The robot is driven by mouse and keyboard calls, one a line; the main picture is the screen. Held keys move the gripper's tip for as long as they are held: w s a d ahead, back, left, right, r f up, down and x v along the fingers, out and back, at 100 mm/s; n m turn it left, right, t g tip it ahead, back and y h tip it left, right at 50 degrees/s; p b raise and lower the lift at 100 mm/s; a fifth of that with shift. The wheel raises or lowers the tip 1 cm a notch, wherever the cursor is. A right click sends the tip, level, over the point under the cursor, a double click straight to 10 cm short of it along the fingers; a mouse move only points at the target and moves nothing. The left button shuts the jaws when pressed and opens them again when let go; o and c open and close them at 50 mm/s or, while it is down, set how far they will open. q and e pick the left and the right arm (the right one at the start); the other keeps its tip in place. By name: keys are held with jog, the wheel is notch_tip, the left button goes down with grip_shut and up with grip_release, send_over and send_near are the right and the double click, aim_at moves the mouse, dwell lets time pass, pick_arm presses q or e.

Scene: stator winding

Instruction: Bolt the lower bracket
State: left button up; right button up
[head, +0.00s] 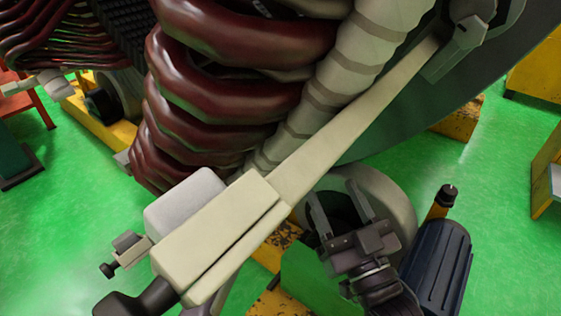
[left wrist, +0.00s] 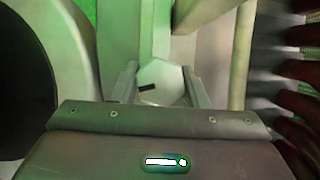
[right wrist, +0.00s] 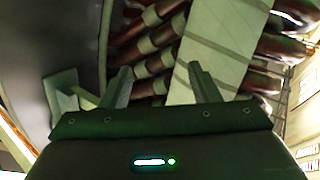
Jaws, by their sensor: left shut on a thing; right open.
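A long beige bar (head: 330,135), which looks like the bracket, runs diagonally across the head view, with a thick beige block (head: 215,235) at its lower end. Its upper end meets a grey fitting (head: 465,35). In the left wrist view my left gripper (left wrist: 160,88) is shut on a pale six-sided piece (left wrist: 162,75) with a short black mark, which looks like a bolt head. I cannot make out this gripper in the head view. My right gripper (head: 338,200) is open and empty, below the bar. In the right wrist view its fingers (right wrist: 161,86) are apart with nothing between.
Dark red coils (head: 225,110) and a pale banded ring (head: 350,65) stand behind the bar. A dark blue ribbed cylinder (head: 438,265) is right of my right gripper.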

pick_arm(q)
jog(key=shift+m+t, duration=0.3)
jog(key=shift+m, duration=0.4)
jog(key=shift+f+m, duration=0.1)
jog(key=shift+m, duration=0.4)
jog(key=shift+m+t, duration=0.4)
jog(key=shift+m+t+b, duration=0.3)
jog(key=shift+m+t, duration=0.1)
jog(key=shift+m, duration=0.9)
pick_arm(e)
jog(key=shift+s+d+r+t+y, duration=0.2)
jog(key=shift+r+t, duration=0.25)
jog(key=shift+r, duration=0.4)
jog(key=shift+s+d+r+t+y, duration=0.15)
jog(key=shift+s+r+t, duration=0.25)
jog(key=shift+r, duration=0.45)
jog(key=shift+s+d+r+t+y, duration=0.1)
jog(key=shift+s+r+t+y, duration=0.25)
jog(key=shift+r, duration=0.5)
jog(key=shift+w, duration=0.15)
pick_arm(q)
jog(key=o, duration=1)
jog(key=shift+c, duration=0.2)
